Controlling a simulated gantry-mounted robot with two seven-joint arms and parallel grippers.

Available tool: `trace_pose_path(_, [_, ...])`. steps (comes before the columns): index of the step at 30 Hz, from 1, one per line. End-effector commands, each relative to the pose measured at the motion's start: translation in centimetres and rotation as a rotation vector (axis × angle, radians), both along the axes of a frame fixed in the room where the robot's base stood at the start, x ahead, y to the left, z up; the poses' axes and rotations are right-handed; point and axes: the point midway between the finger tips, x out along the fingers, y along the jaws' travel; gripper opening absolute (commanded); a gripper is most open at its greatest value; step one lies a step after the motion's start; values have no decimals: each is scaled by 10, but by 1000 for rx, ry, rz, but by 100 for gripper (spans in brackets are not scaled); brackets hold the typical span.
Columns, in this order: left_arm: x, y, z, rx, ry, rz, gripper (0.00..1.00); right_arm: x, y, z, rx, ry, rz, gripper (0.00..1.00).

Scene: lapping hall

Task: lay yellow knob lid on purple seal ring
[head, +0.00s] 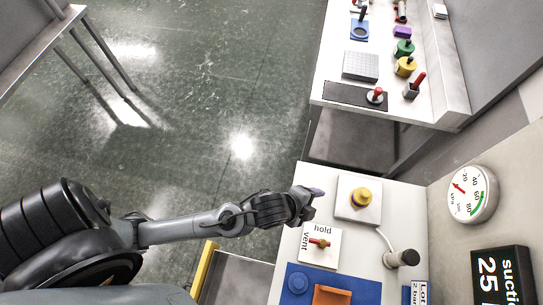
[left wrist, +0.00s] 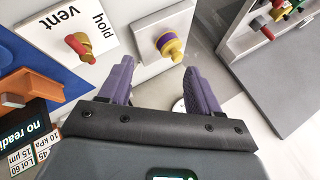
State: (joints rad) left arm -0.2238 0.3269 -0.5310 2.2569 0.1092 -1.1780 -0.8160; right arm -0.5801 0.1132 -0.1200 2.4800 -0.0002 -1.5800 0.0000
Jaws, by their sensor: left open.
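A yellow round piece with a knob (head: 361,195) stands on a white square plate on the near bench. A purple band (head: 357,204) shows at its lower part; the left wrist view shows the yellow piece (left wrist: 176,50) with the purple band (left wrist: 166,39) around it. The yellow piece appears seated on the purple ring. My left gripper (head: 315,192) has purple fingers and is open and empty, left of the plate and apart from it. Its fingers (left wrist: 158,80) show spread in the left wrist view. My right gripper is not in view.
A vent/hold panel (head: 320,255) with a red and yellow handle lies just in front of the plate. A blue mat with an orange block (head: 332,296), a grey post (head: 403,258) and a gauge (head: 471,194) are nearby. The far bench holds green and yellow lidded pieces (head: 405,67).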

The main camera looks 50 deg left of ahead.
Motion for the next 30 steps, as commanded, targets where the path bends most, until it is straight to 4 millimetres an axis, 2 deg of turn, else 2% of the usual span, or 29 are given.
trace_pose_path(3, [-36, 44, -7, -180, 215, 371, 63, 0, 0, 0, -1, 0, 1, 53])
trace_pose_path(6, [-65, 77, -12, -271, 343, 641, 63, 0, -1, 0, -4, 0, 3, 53])
trace_pose_path(9, [-89, 101, -15, -323, 426, 847, 63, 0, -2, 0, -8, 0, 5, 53])
trace_pose_path(12, [-106, 117, -17, -349, 472, 979, 63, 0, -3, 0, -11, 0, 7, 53])
trace_pose_path(17, [-116, 125, -17, -364, 497, 1062, 63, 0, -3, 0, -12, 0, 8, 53])
trace_pose_path(26, [-116, 125, -16, -365, 496, 1063, 63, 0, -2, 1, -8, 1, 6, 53])
trace_pose_path(30, [-115, 125, -7, -365, 496, 1062, 63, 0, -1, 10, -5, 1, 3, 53])
